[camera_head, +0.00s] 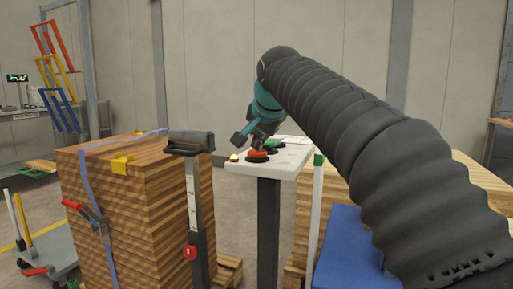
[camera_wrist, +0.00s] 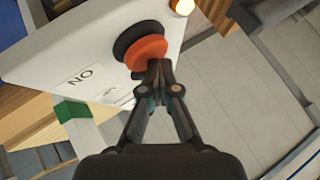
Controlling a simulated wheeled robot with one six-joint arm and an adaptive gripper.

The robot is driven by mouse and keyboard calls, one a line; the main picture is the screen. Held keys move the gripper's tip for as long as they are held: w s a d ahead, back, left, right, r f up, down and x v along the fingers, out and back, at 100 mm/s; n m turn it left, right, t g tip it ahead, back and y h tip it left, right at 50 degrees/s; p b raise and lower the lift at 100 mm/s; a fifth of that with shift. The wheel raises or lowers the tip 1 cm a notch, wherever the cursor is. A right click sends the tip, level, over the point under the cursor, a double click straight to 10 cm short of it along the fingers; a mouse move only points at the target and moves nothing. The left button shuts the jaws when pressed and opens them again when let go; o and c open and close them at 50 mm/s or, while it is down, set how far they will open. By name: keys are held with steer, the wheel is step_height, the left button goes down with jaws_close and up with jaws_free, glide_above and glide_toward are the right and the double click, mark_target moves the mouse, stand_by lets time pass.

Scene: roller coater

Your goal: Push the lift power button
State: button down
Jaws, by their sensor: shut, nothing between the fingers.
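A white control panel (camera_head: 290,160) stands on a dark post. The wrist view shows the red button (camera_wrist: 148,52) close up, the glowing lamp (camera_wrist: 182,6) and a label with large letters (camera_wrist: 82,77). My gripper (camera_wrist: 158,72) is shut and empty. Its tips overlap the near edge of the red button in the wrist view; I cannot tell whether they touch.
A strapped stack of wooden boards (camera_head: 125,200) stands left of the panel, with a black-topped measuring post (camera_head: 195,200) in front. A blue block (camera_head: 350,250) and more wood (camera_head: 470,185) lie to the right. Grey floor (camera_wrist: 235,95) shows beyond the panel.

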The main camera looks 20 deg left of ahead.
steer(key=shift+f, duration=0.75)
steer(key=shift+a+r, duration=0.15)
stand_by(0.5)
steer(key=shift+r, duration=0.1)
step_height(320, 180, up, 2)
steer(key=p, duration=0.2)
steer(key=shift+a+p, duration=0.1)
steer(key=shift+p, duration=0.2)
step_height(320, 180, up, 2)
steer(key=shift+r+p, duration=0.2)
steer(key=shift+p, duration=0.85)
steer(key=shift+r, duration=1)
